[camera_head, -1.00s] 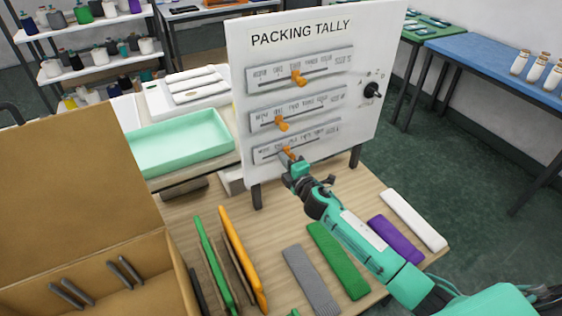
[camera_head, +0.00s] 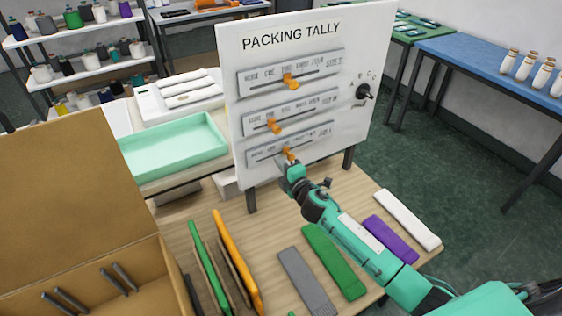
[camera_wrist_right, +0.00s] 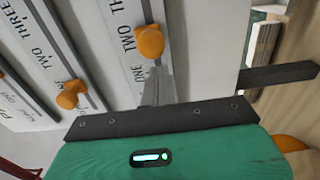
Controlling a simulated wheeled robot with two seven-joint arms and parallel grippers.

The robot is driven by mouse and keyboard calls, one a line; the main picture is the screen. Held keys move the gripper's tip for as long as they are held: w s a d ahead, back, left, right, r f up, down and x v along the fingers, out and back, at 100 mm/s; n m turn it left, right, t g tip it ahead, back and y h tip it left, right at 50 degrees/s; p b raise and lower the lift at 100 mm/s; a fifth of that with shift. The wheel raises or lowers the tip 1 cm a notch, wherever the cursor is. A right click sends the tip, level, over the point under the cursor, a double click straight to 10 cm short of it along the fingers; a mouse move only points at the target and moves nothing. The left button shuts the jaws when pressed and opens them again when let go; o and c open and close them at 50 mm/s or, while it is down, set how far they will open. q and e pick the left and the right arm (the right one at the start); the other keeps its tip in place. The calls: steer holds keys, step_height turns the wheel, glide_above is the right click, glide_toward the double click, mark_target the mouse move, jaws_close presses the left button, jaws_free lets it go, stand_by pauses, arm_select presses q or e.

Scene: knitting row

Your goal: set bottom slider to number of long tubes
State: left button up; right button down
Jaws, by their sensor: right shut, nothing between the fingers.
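The white PACKING TALLY board (camera_head: 350,130) stands on the table with three slider strips. The bottom slider's orange knob (camera_head: 290,155) is near the middle of its slot; in the right wrist view this knob (camera_wrist_right: 149,42) is by the word TWO. My right gripper (camera_head: 288,170) is shut and empty, its tip right at this knob, seemingly touching it; the closed fingers (camera_wrist_right: 157,82) show in the wrist view. Several dark tubes (camera_head: 118,277) lie in the open cardboard box (camera_head: 150,295). My left gripper is out of view.
The middle knob (camera_head: 274,127) and top knob (camera_head: 291,81) sit close above. A black dial (camera_head: 363,91) is on the board's right. Green, grey, purple and white flat pieces lie in front, partly under my arm. A mint tray (camera_head: 165,150) is behind left.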

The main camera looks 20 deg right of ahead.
steer(key=s+d, duration=0.1)
steer(key=s, duration=0.6)
steer(key=shift+s+d+p, duration=0.15)
steer(key=shift+d+p, duration=0.05)
steer(key=shift+p, duration=0.15)
